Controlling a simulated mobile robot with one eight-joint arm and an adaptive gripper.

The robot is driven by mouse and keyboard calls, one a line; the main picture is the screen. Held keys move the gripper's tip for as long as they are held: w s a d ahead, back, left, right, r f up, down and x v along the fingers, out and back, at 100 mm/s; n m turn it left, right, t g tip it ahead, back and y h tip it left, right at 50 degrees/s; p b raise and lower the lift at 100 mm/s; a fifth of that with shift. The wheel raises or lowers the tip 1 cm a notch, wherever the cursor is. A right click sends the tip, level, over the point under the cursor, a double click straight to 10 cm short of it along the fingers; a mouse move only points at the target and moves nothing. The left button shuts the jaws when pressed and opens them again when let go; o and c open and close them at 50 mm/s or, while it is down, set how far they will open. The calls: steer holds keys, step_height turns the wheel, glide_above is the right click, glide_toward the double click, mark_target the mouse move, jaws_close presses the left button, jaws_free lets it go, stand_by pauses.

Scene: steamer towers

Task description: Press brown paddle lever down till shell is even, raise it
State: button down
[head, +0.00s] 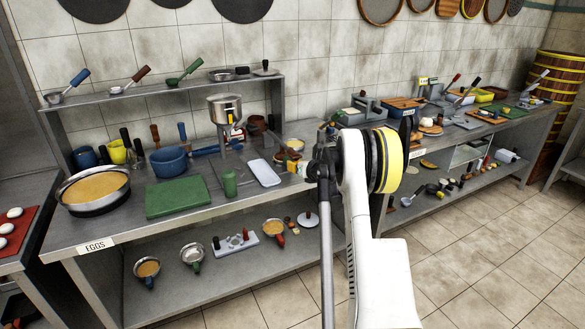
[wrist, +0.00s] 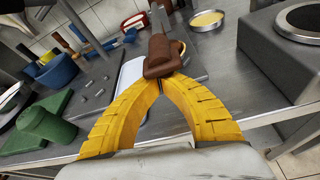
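In the wrist view a brown paddle lever (wrist: 162,56) with a rounded block end lies just beyond my fingertips. My gripper (wrist: 160,86) has yellow ribbed fingers whose tips meet at the lever's near end. They look to be touching or very close to it, with no clear sign of the lever clamped between them. In the head view my arm hides most of this spot, and the lever cannot be made out clearly. I cannot identify the shell; the lever and my fingers cover part of the area behind them.
A green cup (wrist: 45,124), a white tray (wrist: 132,75) and a blue pot (wrist: 57,72) lie left of my fingers. A dark scale-like block (wrist: 270,55) stands close on the right. A round tin (wrist: 206,20) sits behind. The steel counter (head: 120,222) is crowded.

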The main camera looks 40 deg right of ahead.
mark_target(291, 180)
steer(key=shift+r, duration=0.1)
steer(key=shift+r+g+p, duration=0.3)
steer(key=shift+r+p, duration=0.45)
steer(key=shift+r, duration=0.2)
steer(key=shift+f, duration=0.1)
steer(key=f+b, duration=0.2)
steer(key=f, duration=0.1)
steer(key=f+b, duration=0.2)
steer(key=shift+a, duration=0.4)
steer(key=r+p+v, duration=0.1)
steer(key=p+v, duration=0.3)
steer(key=v, duration=0.6)
steer(key=shift+p, duration=0.35)
steer(key=shift+d+r, duration=0.1)
steer(key=shift+r, duration=0.05)
